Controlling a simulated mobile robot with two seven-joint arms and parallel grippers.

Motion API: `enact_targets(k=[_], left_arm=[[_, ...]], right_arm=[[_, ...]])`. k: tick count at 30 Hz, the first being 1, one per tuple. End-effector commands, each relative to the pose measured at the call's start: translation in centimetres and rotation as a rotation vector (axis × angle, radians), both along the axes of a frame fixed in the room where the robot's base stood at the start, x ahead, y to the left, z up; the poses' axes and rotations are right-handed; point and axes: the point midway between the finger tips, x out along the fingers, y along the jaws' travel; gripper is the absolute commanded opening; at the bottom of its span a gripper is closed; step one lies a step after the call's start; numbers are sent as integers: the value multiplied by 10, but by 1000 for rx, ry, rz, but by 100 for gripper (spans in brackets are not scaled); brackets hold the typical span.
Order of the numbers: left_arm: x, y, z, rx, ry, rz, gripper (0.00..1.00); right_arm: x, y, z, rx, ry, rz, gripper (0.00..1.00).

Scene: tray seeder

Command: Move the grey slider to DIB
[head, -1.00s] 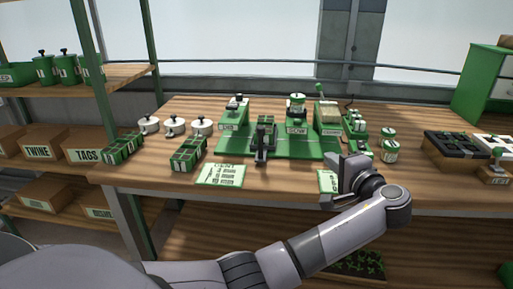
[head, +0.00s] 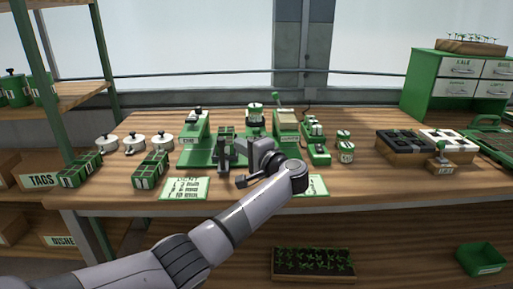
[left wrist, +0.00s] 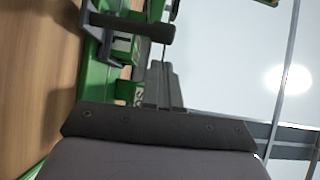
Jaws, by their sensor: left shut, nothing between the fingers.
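The grey slider (head: 225,158) stands at the front of the green tray seeder (head: 205,158), with its dark upright handle toward me. It sits between the left station (head: 193,128), whose small label seems to read DIB, and the SOW station (head: 256,122). My left gripper (head: 251,152) is just right of the slider handle, fingers pointing toward the seeder and mostly hidden by the hand. In the left wrist view its shut fingers (left wrist: 165,80) are empty; a dark bar, seemingly the slider handle (left wrist: 130,27), shows close by their tips. Contact cannot be told. My right gripper is out of view.
A printed card (head: 185,188) lies front left; another card (head: 314,185) lies partly behind my arm. Green tray blocks (head: 150,170) and white lidded pots (head: 134,142) stand left. Black-celled trays (head: 402,143) stand right.

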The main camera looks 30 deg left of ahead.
Motion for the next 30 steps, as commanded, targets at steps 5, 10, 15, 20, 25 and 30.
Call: enact_targets(k=[5, 10, 15, 20, 25, 30], left_arm=[[-7, 16, 1, 1, -1, -1, 0], [-9, 20, 0, 0, 0, -1, 0], [-9, 20, 0, 0, -1, -1, 0], [-10, 23, 1, 0, 0, 0, 0], [-25, 47, 4, 0, 2, 3, 0], [-46, 81, 4, 2, 2, 4, 0]], right_arm=[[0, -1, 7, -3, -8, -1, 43], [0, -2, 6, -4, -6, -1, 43], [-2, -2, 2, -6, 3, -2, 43], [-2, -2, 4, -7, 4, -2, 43], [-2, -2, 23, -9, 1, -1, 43], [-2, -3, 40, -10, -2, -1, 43]])
